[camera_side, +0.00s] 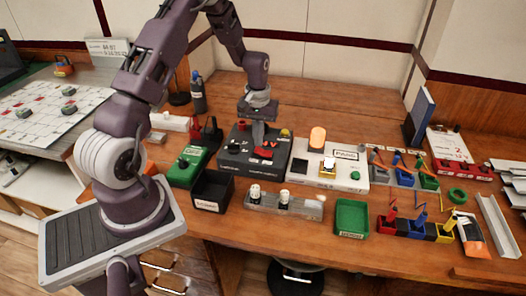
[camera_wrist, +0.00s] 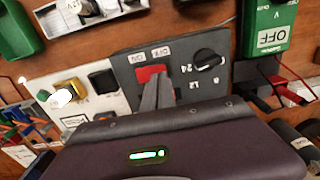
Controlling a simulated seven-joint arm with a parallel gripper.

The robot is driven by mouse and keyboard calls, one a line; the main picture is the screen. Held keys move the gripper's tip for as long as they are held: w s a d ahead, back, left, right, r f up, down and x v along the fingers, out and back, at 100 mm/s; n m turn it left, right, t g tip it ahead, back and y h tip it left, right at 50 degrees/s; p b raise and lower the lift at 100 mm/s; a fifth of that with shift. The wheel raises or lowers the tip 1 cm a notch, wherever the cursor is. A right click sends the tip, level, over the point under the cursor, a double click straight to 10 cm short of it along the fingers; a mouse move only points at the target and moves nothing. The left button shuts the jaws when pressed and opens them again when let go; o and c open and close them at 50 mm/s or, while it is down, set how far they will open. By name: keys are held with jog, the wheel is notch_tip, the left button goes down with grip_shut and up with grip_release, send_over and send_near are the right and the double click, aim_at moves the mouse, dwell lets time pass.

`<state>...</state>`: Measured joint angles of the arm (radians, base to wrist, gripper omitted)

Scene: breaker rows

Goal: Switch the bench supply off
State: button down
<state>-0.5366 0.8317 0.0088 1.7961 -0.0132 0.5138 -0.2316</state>
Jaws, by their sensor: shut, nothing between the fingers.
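A dark box (camera_side: 240,158), which looks like the bench supply, stands mid-bench in the side view. The wrist view shows its dark face (camera_wrist: 190,70) with a red rocker switch (camera_wrist: 151,73) and a round black knob (camera_wrist: 206,59) with numbers around it. The red switch also shows in the side view (camera_side: 266,151). My gripper (camera_side: 259,144) points down at the switch with its fingers shut and empty. In the wrist view the fingertips (camera_wrist: 157,84) are at the switch and hide part of it. I cannot tell whether they touch it or which way it is set.
A black bin (camera_side: 212,190), a green tray (camera_side: 351,217) and a socket strip (camera_side: 303,208) lie in front.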

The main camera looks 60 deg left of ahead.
jog(key=shift+f, duration=1.15)
dwell(0.9)
jog(key=shift+r, duration=3.55)
notch_tip(320, 180, up, 8)
jog(key=f+m+t, duration=0.1)
send_over(259, 150)
jog(key=d, duration=0.4)
jog(key=s+d+r+m+t, duration=0.25)
jog(key=s+d+r, duration=0.35)
jog(key=d+r, duration=0.4)
jog(key=s+d+r+m+t, duration=0.1)
jog(key=s+d, duration=0.3)
jog(key=s, duration=0.4)
jog(key=s+d+r+m+t, duration=0.1)
jog(key=s+d+r+m, duration=0.2)
jog(key=s, duration=0.6)
jog(key=shift+d+r+m, duration=0.35)
jog(key=shift+r+m, duration=0.1)
jog(key=shift+m, duration=0.3)
